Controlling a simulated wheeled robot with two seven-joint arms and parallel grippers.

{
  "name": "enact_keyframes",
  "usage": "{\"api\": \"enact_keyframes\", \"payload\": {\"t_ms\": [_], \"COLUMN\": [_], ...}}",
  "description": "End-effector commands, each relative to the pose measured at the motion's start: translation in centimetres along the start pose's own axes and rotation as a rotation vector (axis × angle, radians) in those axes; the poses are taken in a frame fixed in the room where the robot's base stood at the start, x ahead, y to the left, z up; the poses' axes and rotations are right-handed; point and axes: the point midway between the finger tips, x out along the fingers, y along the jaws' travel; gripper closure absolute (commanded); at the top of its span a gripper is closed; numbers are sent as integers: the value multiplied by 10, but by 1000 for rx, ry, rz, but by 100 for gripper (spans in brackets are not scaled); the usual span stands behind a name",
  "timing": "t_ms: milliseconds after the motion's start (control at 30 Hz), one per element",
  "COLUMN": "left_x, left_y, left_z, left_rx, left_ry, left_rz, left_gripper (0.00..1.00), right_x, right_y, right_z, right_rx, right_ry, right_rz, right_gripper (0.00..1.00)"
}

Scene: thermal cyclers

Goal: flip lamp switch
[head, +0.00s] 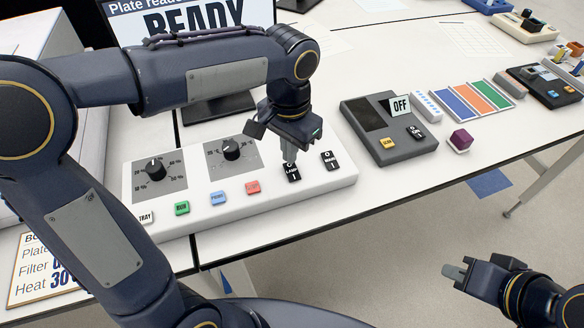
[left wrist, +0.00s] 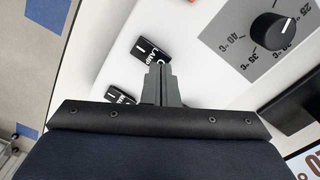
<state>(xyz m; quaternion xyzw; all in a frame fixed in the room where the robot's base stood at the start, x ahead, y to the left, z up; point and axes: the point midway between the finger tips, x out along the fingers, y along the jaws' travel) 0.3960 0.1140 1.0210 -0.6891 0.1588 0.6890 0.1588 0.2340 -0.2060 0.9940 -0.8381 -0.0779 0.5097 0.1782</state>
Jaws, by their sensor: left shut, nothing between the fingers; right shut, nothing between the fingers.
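The black lamp switch (head: 292,172) is a rocker labelled LAMP on the white control panel (head: 330,182). My left gripper (head: 289,160) is shut and empty, pointing down right at the lamp switch. In the left wrist view the shut fingers (left wrist: 158,72) overlap the lower edge of the lamp switch (left wrist: 146,50); I cannot tell whether they touch it. A similar black rocker (head: 329,160) sits to its right. My right gripper (head: 456,271) is shut and empty, out over the floor at the lower right.
The panel also has two black knobs (head: 231,149) and coloured TRAY, RUN and other buttons (head: 182,208). A monitor (head: 190,15) stands behind my left arm.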

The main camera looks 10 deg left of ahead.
Motion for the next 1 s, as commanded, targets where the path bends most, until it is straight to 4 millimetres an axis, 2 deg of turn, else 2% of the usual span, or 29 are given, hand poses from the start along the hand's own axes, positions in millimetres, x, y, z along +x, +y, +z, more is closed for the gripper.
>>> {"api": "enact_keyframes", "payload": {"t_ms": [1000], "left_x": [8], "left_y": [0], "left_z": [0], "left_rx": [0], "left_ry": [-1], "left_rz": [0], "left_gripper": [100], "right_x": [5], "right_y": [2], "right_z": [2], "right_rx": [0], "right_ry": [0], "right_rz": [0], "right_gripper": [100]}}
